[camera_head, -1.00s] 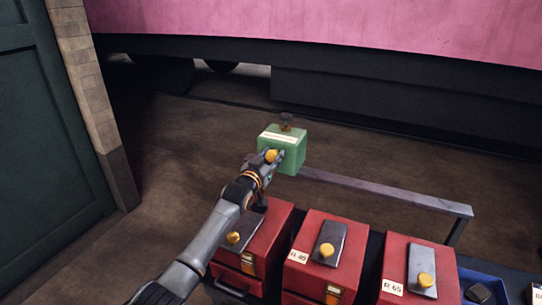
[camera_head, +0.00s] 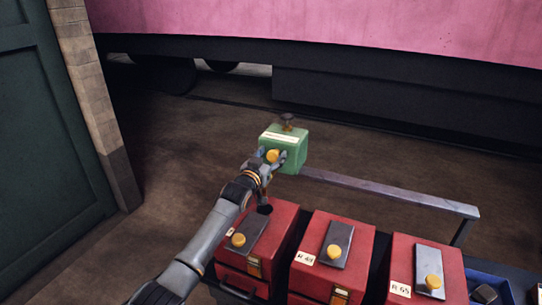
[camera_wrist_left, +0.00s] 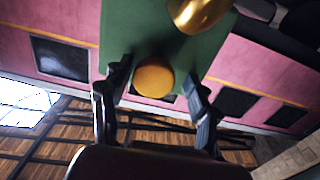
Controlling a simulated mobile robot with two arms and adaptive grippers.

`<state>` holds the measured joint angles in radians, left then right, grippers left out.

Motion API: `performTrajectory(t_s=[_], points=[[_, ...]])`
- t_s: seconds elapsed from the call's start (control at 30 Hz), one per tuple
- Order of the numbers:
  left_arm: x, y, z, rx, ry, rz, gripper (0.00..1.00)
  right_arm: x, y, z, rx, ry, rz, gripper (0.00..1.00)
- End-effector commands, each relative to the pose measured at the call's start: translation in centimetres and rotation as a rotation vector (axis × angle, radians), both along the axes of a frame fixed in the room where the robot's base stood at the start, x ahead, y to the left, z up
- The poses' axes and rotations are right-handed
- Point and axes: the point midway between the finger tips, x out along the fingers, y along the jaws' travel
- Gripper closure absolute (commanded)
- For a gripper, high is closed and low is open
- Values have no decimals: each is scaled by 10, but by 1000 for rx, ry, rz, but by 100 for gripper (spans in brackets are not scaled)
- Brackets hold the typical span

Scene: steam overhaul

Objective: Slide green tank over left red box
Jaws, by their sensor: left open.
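The green tank (camera_head: 291,139) is a box with a pale label strip, a dark knob on top and a yellow knob (camera_head: 272,156) on its near face. It is at the left end of a grey rail, beyond the red boxes. My left gripper (camera_head: 271,160) is open, its fingers on either side of the yellow knob; contact cannot be told. In the left wrist view the yellow knob (camera_wrist_left: 153,78) lies between the spread fingers, with the tank (camera_wrist_left: 140,35) behind it. The left red box (camera_head: 257,247) stands nearer, with a dark plate and yellow knob on top, partly hidden by my arm.
A grey rail (camera_head: 400,194) runs right from the tank, behind the boxes. The middle red box (camera_head: 330,257) and right red box (camera_head: 426,270) stand in the same row. A blue bin (camera_head: 492,285) is at lower right. A dark green door (camera_head: 45,140) is at left.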

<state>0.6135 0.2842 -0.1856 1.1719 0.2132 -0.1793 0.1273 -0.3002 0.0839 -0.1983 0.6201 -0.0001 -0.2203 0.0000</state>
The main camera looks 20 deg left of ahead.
Motion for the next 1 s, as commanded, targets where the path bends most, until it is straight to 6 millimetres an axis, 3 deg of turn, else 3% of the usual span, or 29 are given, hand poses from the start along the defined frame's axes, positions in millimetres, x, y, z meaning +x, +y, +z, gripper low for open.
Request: performTrajectory(t_s=[0.27, 0.8, 1.0], points=[[-13, -1, -2, -1, 1, -2, 40, 0, 4, 0, 5, 0, 1, 43], [-100, 5, -1, 0, 0, 1, 40, 0, 3, 0, 4, 0, 0, 43], [-117, 6, -1, -1, 1, 1, 40, 0, 3, 0, 4, 0, 0, 43]])
